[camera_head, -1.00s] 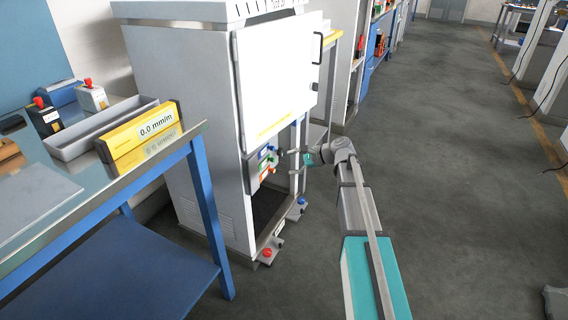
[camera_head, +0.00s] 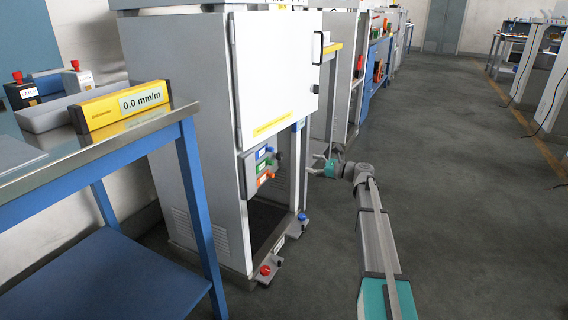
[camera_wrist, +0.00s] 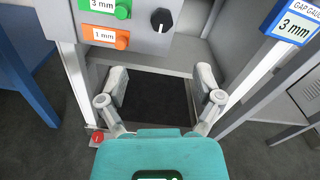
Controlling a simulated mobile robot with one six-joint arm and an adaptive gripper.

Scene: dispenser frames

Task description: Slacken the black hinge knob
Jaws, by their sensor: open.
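A black knob (camera_wrist: 161,20) with a white line stands on a grey panel (camera_wrist: 186,14) at the top of the wrist view. In the head view, a small dark knob (camera_head: 280,155) shows at the right of the panel on the white cabinet. I cannot tell for sure that this is the hinge knob. My gripper (camera_wrist: 161,76) is open and empty, its two fingers spread below the knob in the wrist view and apart from it. In the head view my gripper (camera_head: 316,165) is to the right of the panel, in front of the cabinet's open lower bay.
Green (camera_wrist: 121,9) and orange (camera_wrist: 121,39) buttons sit left of the knob. A blue-framed gap gauge sign (camera_wrist: 292,24) is at right. The white cabinet door (camera_head: 275,75) hangs above. Red (camera_head: 265,270) and blue (camera_head: 302,217) knobs are on the cabinet base. Floor at right is clear.

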